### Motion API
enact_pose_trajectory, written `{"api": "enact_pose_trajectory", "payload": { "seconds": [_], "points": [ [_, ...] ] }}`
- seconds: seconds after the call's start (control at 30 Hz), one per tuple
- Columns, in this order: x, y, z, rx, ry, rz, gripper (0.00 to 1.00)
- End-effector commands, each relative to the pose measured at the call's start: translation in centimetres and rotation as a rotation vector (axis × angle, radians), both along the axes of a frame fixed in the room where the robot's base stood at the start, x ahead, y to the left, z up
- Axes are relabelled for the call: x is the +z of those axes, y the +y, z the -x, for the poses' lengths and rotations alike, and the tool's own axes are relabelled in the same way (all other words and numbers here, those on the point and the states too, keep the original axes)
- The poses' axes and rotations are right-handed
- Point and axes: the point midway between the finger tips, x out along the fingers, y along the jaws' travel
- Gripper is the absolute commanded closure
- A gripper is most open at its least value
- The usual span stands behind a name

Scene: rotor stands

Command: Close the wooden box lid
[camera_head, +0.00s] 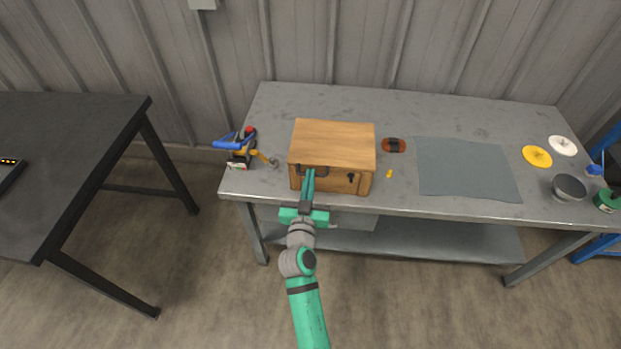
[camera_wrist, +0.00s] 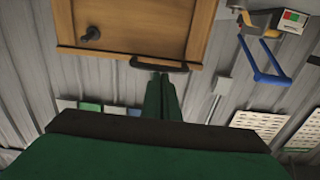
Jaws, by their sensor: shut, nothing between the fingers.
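The wooden box (camera_head: 332,148) stands on the left half of the grey metal table. Its lid (camera_head: 335,135) looks down flat on the box body, though a small gap cannot be ruled out. A dark handle (camera_head: 316,171) sits on the front, and a dark knob (camera_head: 351,177) is to its right. My gripper (camera_head: 308,178) is shut and empty, its fingertips at the handle; I cannot tell whether they touch it. In the wrist view the fingertips (camera_wrist: 162,80) lie just by the handle (camera_wrist: 160,66), with the box's wooden front (camera_wrist: 140,30) beyond.
A blue-handled tool (camera_head: 241,147) stands left of the box. A red-brown oval object (camera_head: 393,145) and a small yellow piece (camera_head: 389,174) lie to its right. A grey mat (camera_head: 467,168), yellow disc (camera_head: 537,156), white disc (camera_head: 562,145) and bowl (camera_head: 568,187) are further right.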

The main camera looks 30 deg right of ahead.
Motion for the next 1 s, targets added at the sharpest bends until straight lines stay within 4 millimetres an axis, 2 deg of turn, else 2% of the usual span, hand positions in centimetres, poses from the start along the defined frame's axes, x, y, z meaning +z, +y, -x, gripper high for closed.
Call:
{"api": "enact_pose_trajectory", "payload": {
  "seconds": [0.03, 0.07, 0.3, 0.8, 1.0],
  "points": [
    [-1.4, 0.4, 0.0, 0.005, 0.028, -0.017, 1.0],
    [-1.1, 0.5, 0.0, 0.005, 0.027, -0.017, 1.0],
    [3.5, 0.9, 0.2, 0.009, -0.002, -0.004, 1.0],
    [-0.3, 4.3, 6.1, -0.003, -0.002, 0.0, 1.0],
    [-1.1, 5.3, 7.2, -0.003, -0.005, 0.002, 1.0]
  ]
}}
